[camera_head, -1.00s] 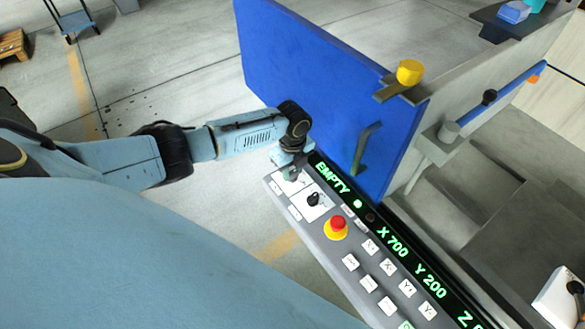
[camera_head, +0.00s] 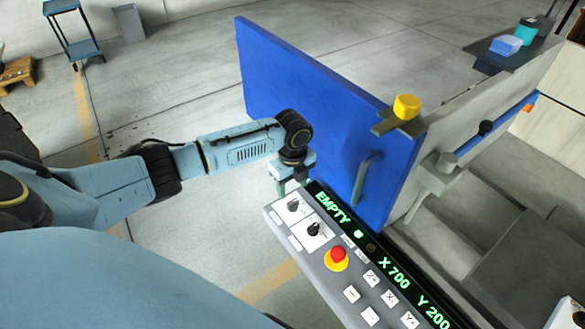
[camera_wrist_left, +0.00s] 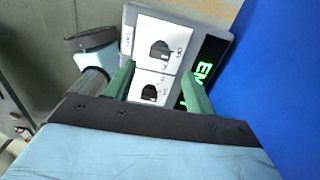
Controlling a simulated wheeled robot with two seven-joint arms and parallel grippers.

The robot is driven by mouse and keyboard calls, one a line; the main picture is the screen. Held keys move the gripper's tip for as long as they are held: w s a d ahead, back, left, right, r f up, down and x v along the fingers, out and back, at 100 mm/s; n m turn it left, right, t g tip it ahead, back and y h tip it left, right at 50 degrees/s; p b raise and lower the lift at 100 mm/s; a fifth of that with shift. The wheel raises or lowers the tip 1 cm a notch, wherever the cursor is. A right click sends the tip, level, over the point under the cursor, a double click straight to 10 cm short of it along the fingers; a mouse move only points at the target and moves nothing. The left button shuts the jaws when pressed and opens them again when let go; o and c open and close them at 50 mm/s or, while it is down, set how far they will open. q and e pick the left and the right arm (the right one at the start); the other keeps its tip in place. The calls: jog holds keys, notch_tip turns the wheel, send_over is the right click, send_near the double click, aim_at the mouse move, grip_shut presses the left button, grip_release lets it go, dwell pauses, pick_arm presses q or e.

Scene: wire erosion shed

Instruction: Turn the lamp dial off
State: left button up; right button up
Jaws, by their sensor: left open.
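Two black dials sit on white plates at the end of the grey control panel: the end dial (camera_head: 293,204) and the second dial (camera_head: 313,229). In the left wrist view the end dial (camera_wrist_left: 158,52) is the upper one and the second dial (camera_wrist_left: 149,93) the lower one. Their small labels are too blurred to tell surely which is the lamp's. My left gripper (camera_head: 291,187) is open and empty just beyond the end dial, apart from it as far as I can tell. In the wrist view its green fingers (camera_wrist_left: 155,72) frame the dials. My right gripper is not in view.
A red emergency button (camera_head: 337,256) and several white keys follow along the panel. A green-lettered display (camera_head: 333,206) runs beside the dials. A large blue door (camera_head: 310,110) with a handle (camera_head: 366,180) stands close to my left gripper. Open floor lies left of the panel.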

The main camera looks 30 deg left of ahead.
aim_at(293, 202)
pick_arm(q)
notch_tip(293, 202, up, 7)
jog(key=shift+f, duration=0.1)
dwell(0.6)
